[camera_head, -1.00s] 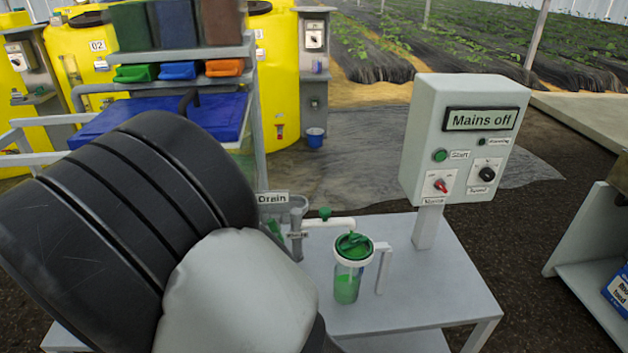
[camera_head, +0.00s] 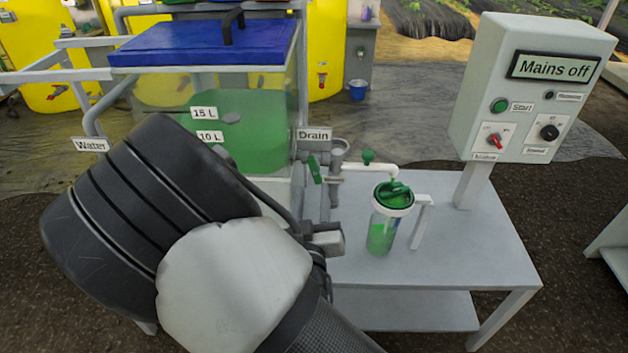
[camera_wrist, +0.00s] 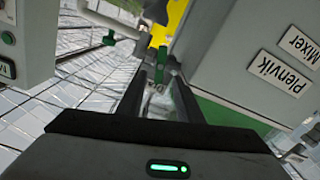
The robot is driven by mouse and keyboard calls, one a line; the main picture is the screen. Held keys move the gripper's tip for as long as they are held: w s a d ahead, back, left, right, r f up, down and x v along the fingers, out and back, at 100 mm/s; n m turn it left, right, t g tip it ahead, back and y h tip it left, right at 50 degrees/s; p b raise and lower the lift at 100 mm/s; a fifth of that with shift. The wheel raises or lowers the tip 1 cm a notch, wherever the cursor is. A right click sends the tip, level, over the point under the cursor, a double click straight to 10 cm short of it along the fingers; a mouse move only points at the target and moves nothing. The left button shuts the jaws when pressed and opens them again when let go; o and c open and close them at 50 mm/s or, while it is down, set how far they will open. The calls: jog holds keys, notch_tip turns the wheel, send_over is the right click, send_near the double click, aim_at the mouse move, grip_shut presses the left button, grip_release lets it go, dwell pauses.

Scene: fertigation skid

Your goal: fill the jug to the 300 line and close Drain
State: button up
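The clear jug (camera_head: 385,236) with its green-and-white lid stands upright under the white spout (camera_head: 370,167). Green liquid fills roughly its lower half; the scale lines are too small to read. The Drain label (camera_head: 313,134) is on the tank's outlet, and the green Drain handle (camera_head: 315,169) hangs steeply tilted beside it. My gripper (camera_wrist: 160,85) is open, its two dark fingers pointing at a green handle (camera_wrist: 162,58) at or just past the fingertips. I cannot tell whether they touch. In the head view my wrist hides much of the gripper.
The tank (camera_head: 262,120) of green liquid with a blue lid stands behind my arm. A control box (camera_head: 530,85) reading "Mains off" stands right of the jug. A second small green handle (camera_head: 367,156) tops the spout pipe. The table (camera_head: 465,245) right of the jug is clear.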

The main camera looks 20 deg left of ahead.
aim_at(315, 172)
jog(key=x, duration=0.6)
jog(key=shift+w, duration=0.1)
jog(key=shift+c, duration=0.5)
grip_shut()
jog(key=m+b, duration=0.1)
jog(key=b, duration=0.1)
jog(key=shift+f+m+b, duration=0.3)
jog(key=shift+m+b, duration=0.1)
jog(key=shift+r+m+b, duration=0.2)
jog(key=shift+m+b, duration=0.65)
jog(key=shift+m, duration=0.05)
jog(key=shift+o, duration=0.5)
grip_release()
